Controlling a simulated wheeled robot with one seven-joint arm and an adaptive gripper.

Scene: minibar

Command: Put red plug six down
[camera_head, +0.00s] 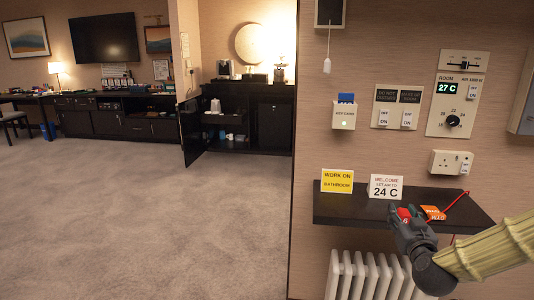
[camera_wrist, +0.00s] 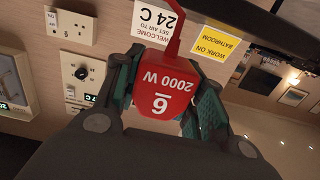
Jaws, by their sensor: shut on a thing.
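The red plug six (camera_wrist: 160,88) is marked "6" and "2000 W" in the wrist view. My gripper (camera_wrist: 165,80) is shut on it, with a green-padded finger on each side. A red cord (camera_wrist: 176,30) runs from the plug. In the head view my gripper (camera_head: 403,214) is over the dark shelf (camera_head: 342,209), and a bit of the red plug (camera_head: 404,214) shows between the fingers. I cannot tell whether the plug touches the shelf.
An orange labelled thing (camera_head: 433,212) lies on the shelf right of my gripper. A white welcome card (camera_head: 386,188) and a yellow card (camera_head: 337,181) stand at the shelf's back. A wall socket (camera_head: 450,162) is above; a white radiator (camera_head: 365,275) is below. The shelf's left front is clear.

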